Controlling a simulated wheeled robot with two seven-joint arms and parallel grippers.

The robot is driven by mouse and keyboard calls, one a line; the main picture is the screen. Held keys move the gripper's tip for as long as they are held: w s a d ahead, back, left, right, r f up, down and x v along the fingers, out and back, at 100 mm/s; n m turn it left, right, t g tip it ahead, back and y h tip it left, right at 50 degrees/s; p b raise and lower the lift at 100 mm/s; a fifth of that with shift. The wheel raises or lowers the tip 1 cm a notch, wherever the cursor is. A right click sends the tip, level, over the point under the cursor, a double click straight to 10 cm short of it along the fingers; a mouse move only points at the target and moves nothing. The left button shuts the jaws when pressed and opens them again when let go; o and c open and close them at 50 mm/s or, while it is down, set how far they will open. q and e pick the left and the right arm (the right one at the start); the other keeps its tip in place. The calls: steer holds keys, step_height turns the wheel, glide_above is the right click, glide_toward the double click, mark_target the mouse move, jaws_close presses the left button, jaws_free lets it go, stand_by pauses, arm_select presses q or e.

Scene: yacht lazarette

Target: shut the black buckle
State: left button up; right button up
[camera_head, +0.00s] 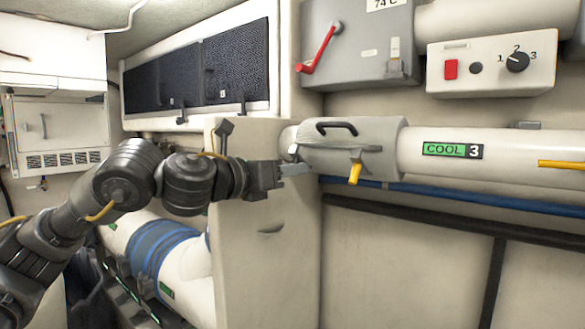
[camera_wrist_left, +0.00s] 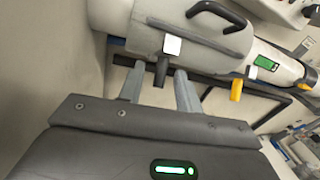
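The black buckle (camera_wrist_left: 162,71) hangs down from the underside of the grey sleeve (camera_wrist_left: 150,25) on the pipe. In the left wrist view it shows between and just beyond my left gripper's fingertips (camera_wrist_left: 158,80), below a small white tag (camera_wrist_left: 172,45). In the head view my left gripper (camera_head: 290,168) is at the left end of the sleeve (camera_head: 385,152), and the buckle is mostly hidden there. My right gripper is not in view.
A yellow lever (camera_head: 355,173) hangs from the sleeve to the right. A black handle (camera_head: 337,127) tops the sleeve. The pipe (camera_head: 520,147) carries a green "COOL 3" label. A blue hose (camera_head: 430,188) runs beneath. A beige cabinet (camera_head: 265,265) stands below my gripper.

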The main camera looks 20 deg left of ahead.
mark_target(292, 155)
arm_select(q)
steer(key=shift+x, duration=0.8)
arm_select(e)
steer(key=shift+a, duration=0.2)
arm_select(q)
steer(key=shift+c, duration=0.2)
